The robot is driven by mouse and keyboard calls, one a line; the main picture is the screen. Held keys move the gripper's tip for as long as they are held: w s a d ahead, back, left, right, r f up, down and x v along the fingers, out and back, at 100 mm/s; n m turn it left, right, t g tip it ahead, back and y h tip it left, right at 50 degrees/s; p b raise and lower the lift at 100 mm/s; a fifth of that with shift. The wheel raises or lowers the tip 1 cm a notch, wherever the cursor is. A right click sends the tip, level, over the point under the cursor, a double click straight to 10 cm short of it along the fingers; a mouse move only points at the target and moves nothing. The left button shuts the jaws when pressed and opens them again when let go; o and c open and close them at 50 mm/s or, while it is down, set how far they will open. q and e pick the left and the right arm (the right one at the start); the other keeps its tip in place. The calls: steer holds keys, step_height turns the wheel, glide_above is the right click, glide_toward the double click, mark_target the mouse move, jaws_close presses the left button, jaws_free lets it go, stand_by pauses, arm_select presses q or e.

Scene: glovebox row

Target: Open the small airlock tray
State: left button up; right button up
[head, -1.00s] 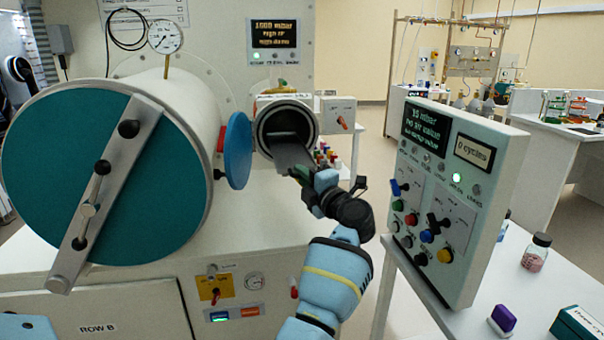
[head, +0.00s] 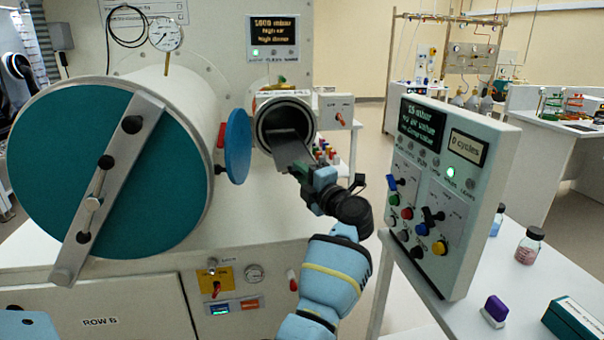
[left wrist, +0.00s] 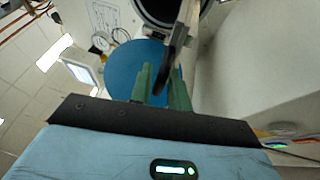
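The small airlock (head: 287,112) is a short round port whose blue round door (head: 238,147) stands swung open to the left. Its dark grey tray (head: 291,150) sticks partway out of the opening, toward me and to the right. My left gripper (head: 304,173) is at the tray's outer end. In the left wrist view, the green fingers (left wrist: 163,88) stand on either side of the tray's dark end (left wrist: 166,68) and seem closed on it. The blue door (left wrist: 134,66) shows behind them. My right gripper is not in view.
The large airlock's teal door (head: 80,190) is at the left with a diagonal bar. A control console (head: 440,200) stands close to the right of my left arm. A capped bottle (head: 529,246) and a purple-topped block (head: 494,310) are on the white table.

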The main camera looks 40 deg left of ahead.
arm_select(q)
steer(key=shift+d, duration=0.1)
